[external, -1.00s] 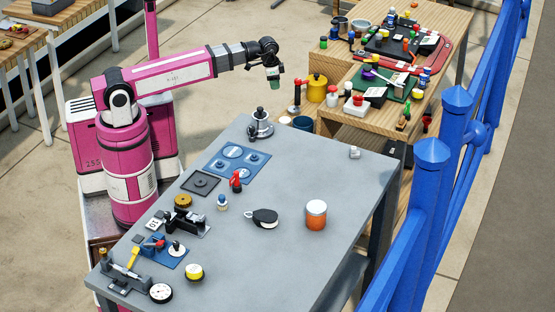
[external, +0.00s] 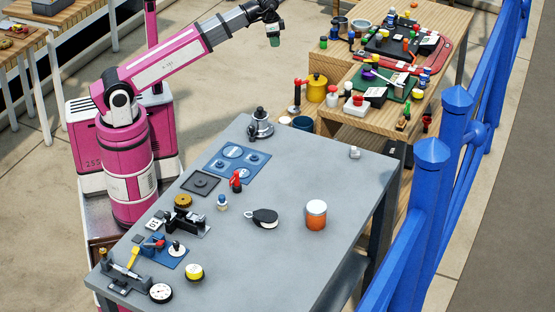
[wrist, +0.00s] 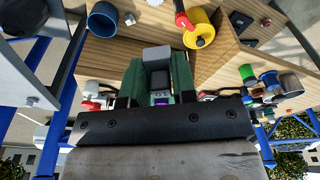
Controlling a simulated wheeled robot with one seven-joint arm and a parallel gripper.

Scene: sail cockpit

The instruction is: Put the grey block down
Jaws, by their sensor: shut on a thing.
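My gripper (external: 273,40) is at the end of my raised arm, near the top of the external view, in the air to the left of the wooden benches. In the wrist view, its two green fingers (wrist: 157,68) are shut on the grey block (wrist: 157,53). The block's light grey face shows between the fingertips, with a darker side below it. The block is too small to make out in the external view, where the fingers hide it.
The grey table (external: 285,265) carries an orange jar (external: 316,215), a dark round item (external: 262,218) and several small fixtures. Much of its right and front surface is bare. The wooden bench (external: 337,127) behind is cluttered, with a yellow pot (external: 316,88). A blue railing (external: 430,210) stands at right.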

